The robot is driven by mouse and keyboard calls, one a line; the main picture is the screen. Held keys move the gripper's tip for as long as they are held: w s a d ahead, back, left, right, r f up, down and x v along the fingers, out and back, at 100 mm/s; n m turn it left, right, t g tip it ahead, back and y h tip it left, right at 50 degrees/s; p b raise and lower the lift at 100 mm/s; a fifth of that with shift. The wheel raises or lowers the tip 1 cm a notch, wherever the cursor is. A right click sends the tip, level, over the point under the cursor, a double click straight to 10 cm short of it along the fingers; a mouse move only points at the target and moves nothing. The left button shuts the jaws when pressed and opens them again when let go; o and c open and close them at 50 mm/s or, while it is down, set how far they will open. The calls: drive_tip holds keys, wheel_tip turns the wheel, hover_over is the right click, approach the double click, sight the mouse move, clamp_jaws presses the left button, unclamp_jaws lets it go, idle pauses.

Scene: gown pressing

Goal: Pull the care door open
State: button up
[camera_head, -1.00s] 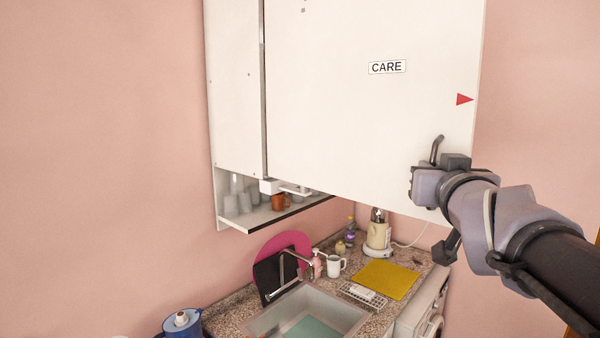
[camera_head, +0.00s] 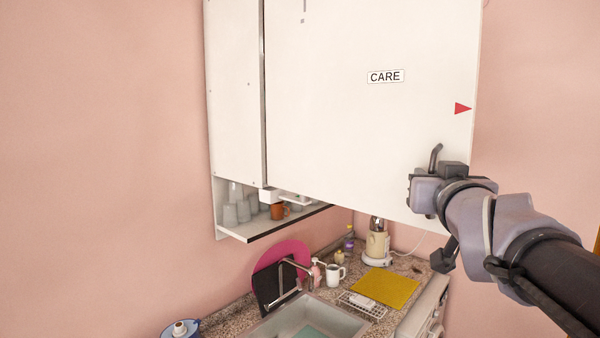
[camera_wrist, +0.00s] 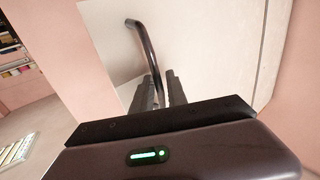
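The white care door (camera_head: 350,120) has a CARE label (camera_head: 385,76) and a red arrow (camera_head: 463,108) near its right edge. It stands partly open: its lower edge slants out towards me, away from the line of the cabinet shelf. A dark bar handle (camera_head: 435,157) is low on its right side. My gripper (camera_head: 424,190) is at this handle. In the wrist view, the handle (camera_wrist: 143,42) runs down between the two fingers of my gripper (camera_wrist: 159,90), which look closed on it. The exact contact is small and partly hidden.
The cabinet's open shelf (camera_head: 275,224) holds grey cups and an orange mug (camera_head: 279,211). Below are a counter with a sink (camera_head: 345,318), a yellow mat (camera_head: 384,288), a white mug (camera_head: 335,274) and a blender-like appliance (camera_head: 377,242). Bare pink wall lies left.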

drive_tip(key=p+v, duration=0.8)
drive_tip(key=v, duration=0.9)
drive_tip(key=shift+s, duration=0.2)
drive_tip(key=shift+a, duration=0.1)
wheel_tip(320, 180, down, 34)
drive_tip(key=s+a+m+g+y+b, duration=0.1)
drive_tip(key=s+a+m+g+b, duration=0.35)
drive_tip(key=b, duration=1.55)
drive_tip(key=s+a+f+n+g+y+b, duration=0.1)
drive_tip(key=s+a+f+g+b, duration=0.1)
drive_tip(key=f, duration=0.4)
drive_tip(key=s+a+f+g+y+b, duration=0.1)
drive_tip(key=a+f+g+y+b, duration=0.1)
drive_tip(key=f, duration=0.4)
drive_tip(key=s+a+f+n+g+y+b, duration=0.1)
drive_tip(key=s+a+f+g+y+b, duration=0.1)
drive_tip(key=a+f+g+b, duration=0.1)
wheel_tip(320, 180, down, 4)
drive_tip(key=a+b, duration=0.1)
drive_tip(key=b, duration=0.1)
drive_tip(key=shift+s+a+n+b, duration=0.15)
drive_tip(key=shift+s+n+b, duration=0.2)
drive_tip(key=shift+b, duration=0.05)
